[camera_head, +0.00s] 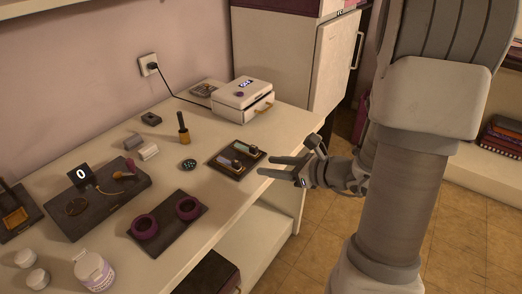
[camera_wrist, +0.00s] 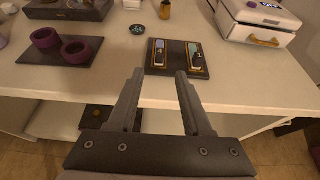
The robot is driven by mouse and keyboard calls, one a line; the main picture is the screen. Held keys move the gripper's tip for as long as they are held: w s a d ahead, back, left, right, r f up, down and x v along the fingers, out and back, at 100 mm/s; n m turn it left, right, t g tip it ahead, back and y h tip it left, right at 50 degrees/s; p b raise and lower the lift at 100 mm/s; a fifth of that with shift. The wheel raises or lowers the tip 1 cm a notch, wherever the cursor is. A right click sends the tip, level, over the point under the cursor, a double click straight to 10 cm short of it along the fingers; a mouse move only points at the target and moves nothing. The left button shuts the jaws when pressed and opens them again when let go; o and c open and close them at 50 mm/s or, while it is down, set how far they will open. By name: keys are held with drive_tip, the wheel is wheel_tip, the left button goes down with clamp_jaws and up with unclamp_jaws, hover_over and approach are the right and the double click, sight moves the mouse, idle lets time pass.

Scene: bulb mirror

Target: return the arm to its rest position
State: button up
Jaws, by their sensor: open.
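My gripper (camera_head: 283,173) is open and empty. It hangs at the front edge of the white table (camera_head: 114,172), near the dark tray (camera_head: 231,170) that holds two small slim items. In the wrist view the two fingers of my gripper (camera_wrist: 158,82) point toward that tray (camera_wrist: 173,68), with a clear gap between them. The fingertips look apart from the tray. My arm (camera_head: 402,190) reaches down on the right side of the head view.
A white boxy device (camera_head: 242,98) with a display stands at the back of the table. Purple rings (camera_head: 188,208) sit on a dark mat, with jars (camera_head: 93,270) at front left. A cabinet (camera_head: 285,60) stands behind. Open floor (camera_head: 310,235) lies right of the table.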

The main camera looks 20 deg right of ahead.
drive_tip(key=s+a+r+n+g+h, duration=0.1)
drive_tip(key=s+a+r+n+g, duration=0.3)
drive_tip(key=s+a+n, duration=0.5)
drive_tip(key=s+a+r+n+g+h, duration=0.2)
drive_tip(key=s+a+r+n+g, duration=0.35)
drive_tip(key=n, duration=0.75)
drive_tip(key=s+d+r+n+t+h, duration=0.3)
drive_tip(key=s+d+n+t+h, duration=0.15)
drive_tip(key=d+n, duration=0.3)
wheel_tip(320, 180, up, 17)
drive_tip(key=w+p, duration=0.1)
drive_tip(key=p, duration=1.6)
drive_tip(key=shift+d+r+m, duration=0.2)
drive_tip(key=shift+d+m, duration=0.05)
drive_tip(key=shift+m, duration=0.1)
